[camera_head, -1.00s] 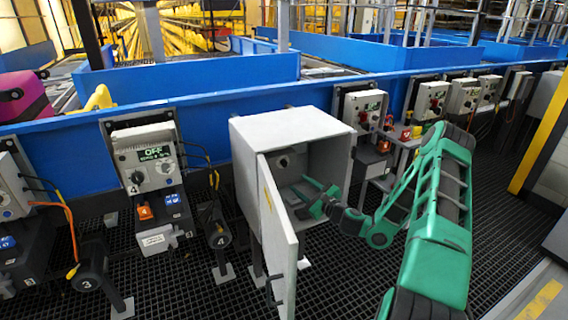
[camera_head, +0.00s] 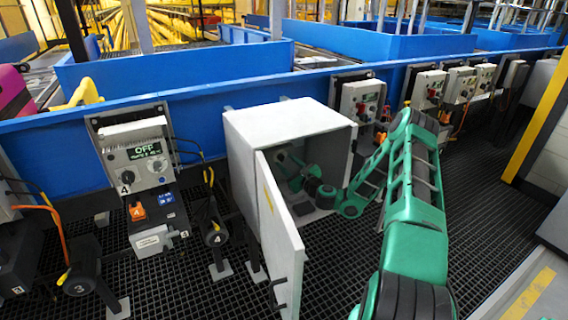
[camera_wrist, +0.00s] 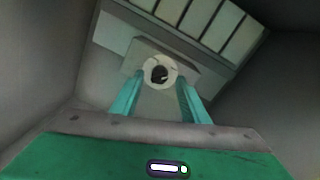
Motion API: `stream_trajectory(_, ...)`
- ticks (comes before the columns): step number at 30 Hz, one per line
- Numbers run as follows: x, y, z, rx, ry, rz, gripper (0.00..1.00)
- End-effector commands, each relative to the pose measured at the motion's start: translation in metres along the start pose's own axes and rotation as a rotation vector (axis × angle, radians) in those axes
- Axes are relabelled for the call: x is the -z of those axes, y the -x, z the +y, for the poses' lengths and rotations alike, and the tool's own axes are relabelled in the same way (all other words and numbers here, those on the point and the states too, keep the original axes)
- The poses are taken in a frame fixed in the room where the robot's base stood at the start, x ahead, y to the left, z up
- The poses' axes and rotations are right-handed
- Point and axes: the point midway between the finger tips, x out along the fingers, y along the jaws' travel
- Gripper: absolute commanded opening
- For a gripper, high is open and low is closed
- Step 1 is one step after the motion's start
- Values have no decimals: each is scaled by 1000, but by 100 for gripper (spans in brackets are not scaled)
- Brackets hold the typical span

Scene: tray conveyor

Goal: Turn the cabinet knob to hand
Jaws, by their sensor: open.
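The grey cabinet (camera_head: 290,118) stands in the middle of the head view with its door (camera_head: 281,232) swung open toward me. In the wrist view the knob (camera_wrist: 160,71) is a dark round piece on a pale round dial, fixed to a plate on the inner back wall. My gripper (camera_wrist: 158,90) is inside the cabinet, its two green fingers open and pointing at the knob, one on each side of the dial in the picture. I cannot tell whether they touch it. In the head view my gripper (camera_head: 288,162) is partly hidden in the shadowed cabinet.
The cabinet walls lie close around my gripper. A control box (camera_head: 138,155) reading OFF, marked 4, stands to the left. More control boxes (camera_head: 428,88) line the blue conveyor wall at right. The dark floor grating (camera_head: 330,275) before the cabinet is clear.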

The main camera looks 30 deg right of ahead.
Motion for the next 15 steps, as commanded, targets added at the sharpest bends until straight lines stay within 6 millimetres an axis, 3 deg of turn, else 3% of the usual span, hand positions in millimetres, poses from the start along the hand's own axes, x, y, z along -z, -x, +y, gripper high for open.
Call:
stream_trajectory(6, 0, -18, 0, 1, 1, 0, 41)
stream_trajectory(15, 0, -20, 0, 0, 0, 0, 41)
